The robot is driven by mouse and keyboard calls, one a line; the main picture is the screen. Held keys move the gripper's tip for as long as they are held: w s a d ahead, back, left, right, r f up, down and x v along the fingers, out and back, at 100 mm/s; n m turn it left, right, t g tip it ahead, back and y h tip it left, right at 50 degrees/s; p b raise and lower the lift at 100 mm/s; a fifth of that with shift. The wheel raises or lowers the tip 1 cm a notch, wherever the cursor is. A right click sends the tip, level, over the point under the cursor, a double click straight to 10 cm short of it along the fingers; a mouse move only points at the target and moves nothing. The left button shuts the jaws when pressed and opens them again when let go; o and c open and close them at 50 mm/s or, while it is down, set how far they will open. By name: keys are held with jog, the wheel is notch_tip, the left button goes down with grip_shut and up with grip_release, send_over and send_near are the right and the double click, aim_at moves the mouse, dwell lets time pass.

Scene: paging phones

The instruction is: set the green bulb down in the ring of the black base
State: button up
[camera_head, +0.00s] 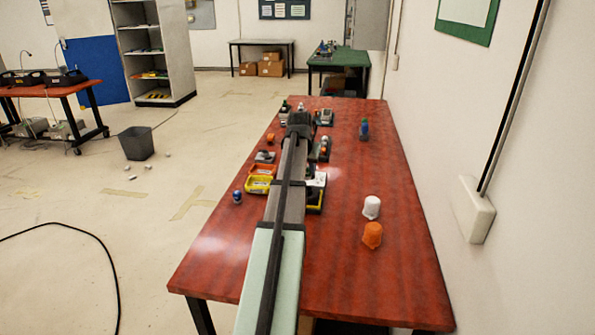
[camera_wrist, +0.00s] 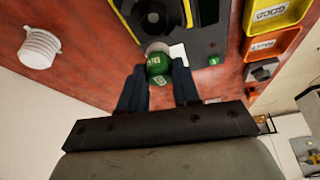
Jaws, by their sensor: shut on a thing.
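The green bulb (camera_wrist: 159,66) is between the two dark fingers of my gripper (camera_wrist: 159,72) in the wrist view. My gripper is shut on it. Its round green body has pale lettering, and a whitish end points toward the base. The black base (camera_wrist: 205,35) with a yellow edge (camera_wrist: 116,19) lies just beyond the bulb. Its dark ring (camera_wrist: 153,16) is at the top of the wrist view, partly cut off, a little beyond the whitish end. I see no bulb part inside the ring. In the head view my arm hides the gripper and bulb.
A yellow tray (camera_wrist: 291,12) and an orange tray (camera_wrist: 268,44) lie right of the base. A white ribbed cup (camera_wrist: 39,47) stands to its left. In the head view an orange cup (camera_head: 372,235) stands near the white one (camera_head: 371,207). The front right tabletop is clear.

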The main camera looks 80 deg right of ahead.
jog(key=shift+a+f+m, duration=0.2)
jog(key=shift+a+m, duration=0.1)
jog(key=shift+m, duration=0.2)
jog(key=shift+f, duration=1.25)
jog(key=shift+f, duration=1.25)
dwell(1.2)
jog(key=o, duration=1.1)
jog(key=shift+o, duration=0.2)
jog(key=shift+o, duration=1.3)
